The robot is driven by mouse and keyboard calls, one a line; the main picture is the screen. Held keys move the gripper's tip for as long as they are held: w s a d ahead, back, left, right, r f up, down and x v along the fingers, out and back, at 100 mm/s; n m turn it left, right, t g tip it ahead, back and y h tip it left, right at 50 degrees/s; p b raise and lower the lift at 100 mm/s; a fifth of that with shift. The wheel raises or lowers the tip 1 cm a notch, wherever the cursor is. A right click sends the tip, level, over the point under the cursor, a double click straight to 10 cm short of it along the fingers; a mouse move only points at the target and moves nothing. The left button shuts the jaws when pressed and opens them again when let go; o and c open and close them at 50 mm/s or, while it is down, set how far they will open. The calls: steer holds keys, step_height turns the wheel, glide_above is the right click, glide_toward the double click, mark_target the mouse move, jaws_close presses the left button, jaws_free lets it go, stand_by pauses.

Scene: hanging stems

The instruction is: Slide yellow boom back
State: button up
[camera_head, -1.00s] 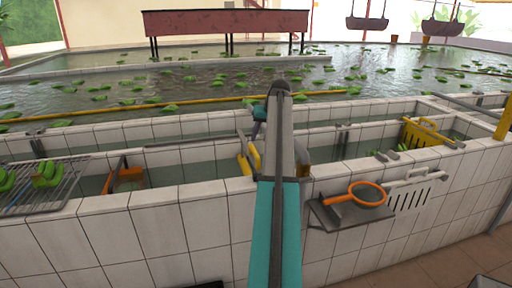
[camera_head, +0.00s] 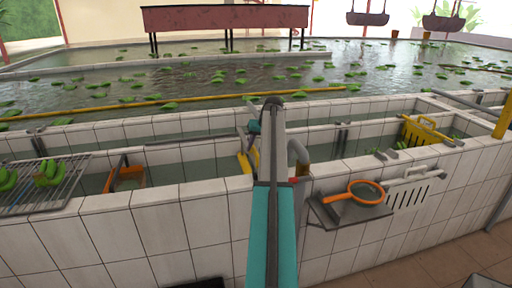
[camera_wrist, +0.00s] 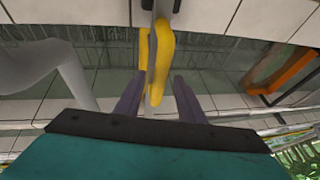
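The yellow boom (camera_head: 110,107) is a long thin pole lying across the pool water behind the tiled troughs.
Yellow pieces (camera_head: 246,163) stand at the trough just below my gripper. An orange-framed net (camera_head: 367,192) lies on a front shelf. A yellow crate (camera_head: 424,132) is at right, a rack with green bananas (camera_head: 47,174) at left. Green bunches (camera_head: 220,76) float in the pool.

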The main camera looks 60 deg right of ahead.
jaws_close()
steer(key=shift+s+d, duration=1.05)
steer(key=shift+d, duration=0.15)
jaws_free()
steer(key=shift+s+d, duration=0.1)
steer(key=shift+r+b, duration=0.1)
steer(key=shift+b, duration=0.2)
steer(key=b+v, duration=0.3)
steer(key=v, duration=1)
steer(key=shift+r, duration=0.3)
steer(key=shift+s, duration=0.1)
